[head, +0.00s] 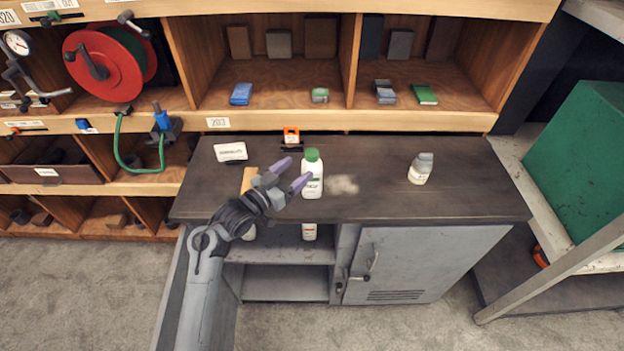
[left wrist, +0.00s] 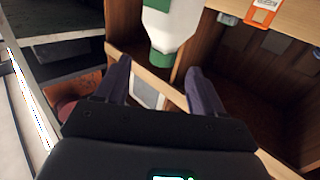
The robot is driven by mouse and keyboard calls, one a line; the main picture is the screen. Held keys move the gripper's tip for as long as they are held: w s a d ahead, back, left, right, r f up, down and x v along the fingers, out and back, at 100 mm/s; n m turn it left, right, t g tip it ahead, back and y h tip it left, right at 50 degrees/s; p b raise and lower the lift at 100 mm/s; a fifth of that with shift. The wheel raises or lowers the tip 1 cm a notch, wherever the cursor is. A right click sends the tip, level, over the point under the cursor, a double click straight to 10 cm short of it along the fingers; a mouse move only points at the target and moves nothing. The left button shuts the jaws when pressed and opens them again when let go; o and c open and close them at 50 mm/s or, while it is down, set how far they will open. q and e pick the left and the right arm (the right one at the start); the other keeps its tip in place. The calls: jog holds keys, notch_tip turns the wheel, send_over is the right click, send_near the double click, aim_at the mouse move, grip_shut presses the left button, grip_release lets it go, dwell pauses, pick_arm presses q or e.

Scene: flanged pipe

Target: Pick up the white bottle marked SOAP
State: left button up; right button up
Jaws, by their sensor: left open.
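A white bottle with a green cap (head: 313,178) stands upright on the dark bench top; the print on its label is too small to read. It also shows upside down at the top of the left wrist view (left wrist: 180,28), ahead of and between the fingertips. My left gripper (head: 290,174) is open, its purple fingers just left of the bottle in the head view. I cannot tell whether a fingertip touches it. A second white bottle with a greyish cap (head: 420,170) stands at the right of the bench. My right gripper is not in view.
A white card (head: 230,152), an orange item (head: 291,136) and a tan item (head: 248,178), partly hidden by my gripper, are on the bench. Another white bottle (head: 309,232) is on the shelf below. The bench between the two bottles is clear, bar a pale smudge.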

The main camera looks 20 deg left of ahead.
aim_at(307, 161)
pick_arm(q)
jog(key=shift+a+f+x, duration=0.1)
jog(key=shift+a+x, duration=0.05)
jog(key=shift+x, duration=1.75)
jog(key=shift+a+f+x, duration=0.15)
jog(key=shift+x, duration=1.75)
jog(key=shift+w, duration=0.1)
